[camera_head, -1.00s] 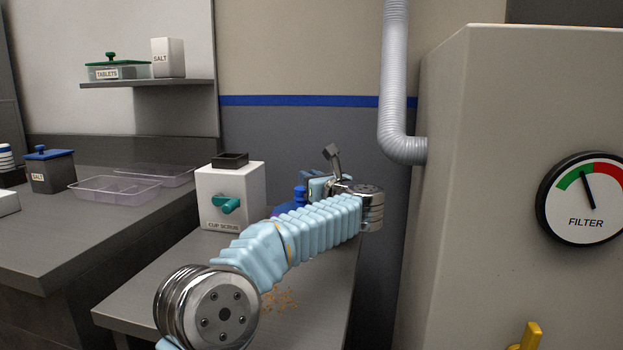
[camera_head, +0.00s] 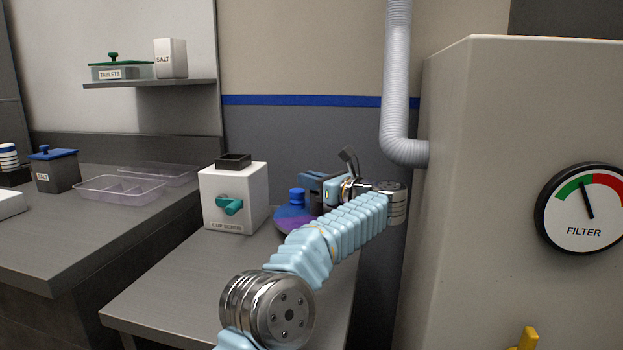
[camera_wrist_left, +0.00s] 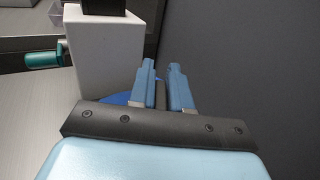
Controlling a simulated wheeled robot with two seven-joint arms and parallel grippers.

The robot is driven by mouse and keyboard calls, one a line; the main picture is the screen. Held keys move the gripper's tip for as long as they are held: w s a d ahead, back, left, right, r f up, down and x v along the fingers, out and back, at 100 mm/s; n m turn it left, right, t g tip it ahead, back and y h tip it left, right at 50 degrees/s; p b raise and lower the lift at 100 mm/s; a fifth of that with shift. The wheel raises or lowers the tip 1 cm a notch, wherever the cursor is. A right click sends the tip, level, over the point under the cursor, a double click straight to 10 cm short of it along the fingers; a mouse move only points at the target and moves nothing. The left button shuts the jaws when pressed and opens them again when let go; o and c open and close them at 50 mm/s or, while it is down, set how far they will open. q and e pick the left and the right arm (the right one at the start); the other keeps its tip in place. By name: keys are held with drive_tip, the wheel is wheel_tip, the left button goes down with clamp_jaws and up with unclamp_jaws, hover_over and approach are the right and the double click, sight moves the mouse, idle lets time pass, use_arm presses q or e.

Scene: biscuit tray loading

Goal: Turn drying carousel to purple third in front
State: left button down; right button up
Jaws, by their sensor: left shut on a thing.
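The drying carousel (camera_head: 290,218) is a low round disc on the lower counter, beside the white cup-scrub box. A purple part of it shows at the left and front, and a blue knob (camera_head: 297,195) stands above it. My left arm hides its right side. My left gripper (camera_head: 312,187) is at the carousel's right side, close to the knob. In the left wrist view the two blue fingers (camera_wrist_left: 162,68) stand a little apart and are shut on part of the carousel. A blue bit of the carousel (camera_wrist_left: 118,99) shows beside them. My right gripper is out of view.
The white cup-scrub box (camera_head: 232,195) with a green knob stands left of the carousel. A grey cabinet (camera_head: 485,120) with a filter gauge is close on the right. Clear trays (camera_head: 120,190) lie on the left counter. The lower counter's front left (camera_head: 185,290) is clear.

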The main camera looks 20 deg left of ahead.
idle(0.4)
use_arm(q)
drive_tip(key=c, duration=1.2)
unclamp_jaws()
drive_tip(key=shift+o, duration=0.2)
